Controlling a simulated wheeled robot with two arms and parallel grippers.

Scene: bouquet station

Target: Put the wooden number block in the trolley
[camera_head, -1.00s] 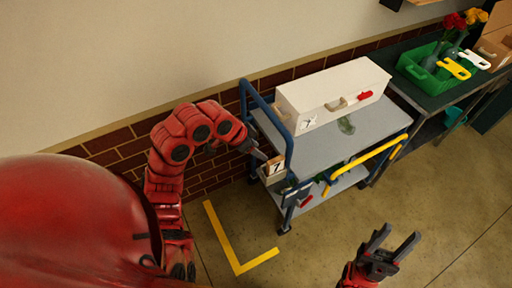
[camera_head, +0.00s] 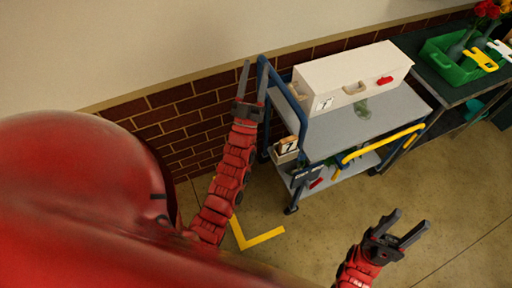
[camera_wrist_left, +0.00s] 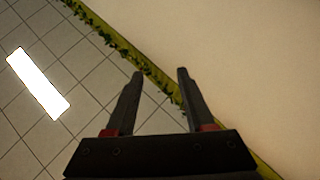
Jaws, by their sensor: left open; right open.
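The wooden number block (camera_head: 288,146), marked 7, sits at a small light-coloured holder on the near left end of the trolley (camera_head: 398,108). How deep it sits in the holder I cannot tell. The trolley has a grey top, a lower shelf and blue uprights. My left gripper (camera_head: 253,78) is raised left of the trolley's blue handle, above and apart from the block. Its jaws are open, and the left wrist view shows them empty (camera_wrist_left: 160,85). My right gripper (camera_head: 410,220) is open and empty over the floor in front of the trolley.
A white box (camera_head: 345,72) with a red part and a small label stands on the trolley top, beside a translucent green item (camera_head: 361,107). A yellow handle (camera_head: 383,143) runs along the front. A green crate (camera_head: 440,62) stands on the table at right.

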